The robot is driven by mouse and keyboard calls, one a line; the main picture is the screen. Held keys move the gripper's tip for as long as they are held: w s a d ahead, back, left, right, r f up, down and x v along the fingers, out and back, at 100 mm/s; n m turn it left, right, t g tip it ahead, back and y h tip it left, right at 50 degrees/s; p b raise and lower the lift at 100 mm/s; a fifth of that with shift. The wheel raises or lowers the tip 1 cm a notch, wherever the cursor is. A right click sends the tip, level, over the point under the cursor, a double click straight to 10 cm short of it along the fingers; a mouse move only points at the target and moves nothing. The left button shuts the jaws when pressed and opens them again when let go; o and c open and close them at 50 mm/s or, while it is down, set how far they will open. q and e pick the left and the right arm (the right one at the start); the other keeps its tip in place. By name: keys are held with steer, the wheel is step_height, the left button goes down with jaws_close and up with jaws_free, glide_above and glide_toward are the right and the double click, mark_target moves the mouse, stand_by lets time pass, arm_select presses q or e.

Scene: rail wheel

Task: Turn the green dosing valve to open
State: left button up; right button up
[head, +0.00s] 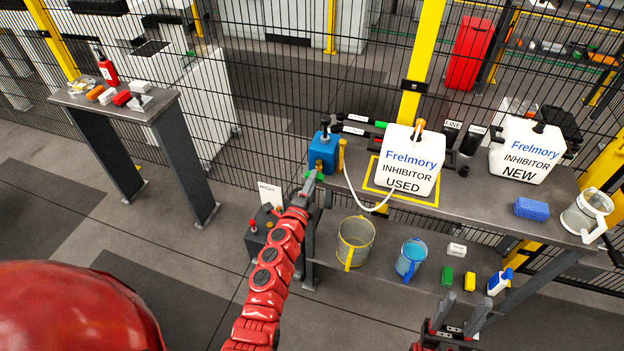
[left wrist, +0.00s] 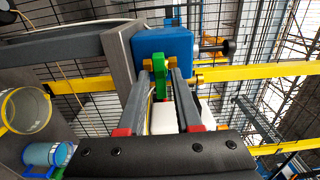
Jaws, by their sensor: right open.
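The green dosing valve (head: 314,176) sits low on the front of the blue dosing pump (head: 323,152), at the left end of the workbench. In the left wrist view the valve's green handle (left wrist: 160,76) stands between my left gripper's fingertips, with the blue body (left wrist: 165,45) behind it. My left gripper (head: 311,184) is at the valve, one finger on each side; whether the fingers press on the handle is not clear. The left gripper's fingers also show in the left wrist view (left wrist: 160,88). My right gripper (head: 458,312) is open and empty, low in front of the bench.
The used inhibitor canister (head: 408,160) stands right of the pump, with a white hose. The new inhibitor canister (head: 525,150) is further right. A lower shelf holds a yellow-handled jug (head: 355,242) and a blue jug (head: 410,259).

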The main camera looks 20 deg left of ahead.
arm_select(q)
jaws_close()
steer(key=shift+n+p, duration=0.65)
steer(key=shift+n, duration=1.65)
steer(key=shift+f+n+p, duration=0.1)
steer(key=shift+n+p, duration=0.85)
steer(key=shift+n, duration=1.35)
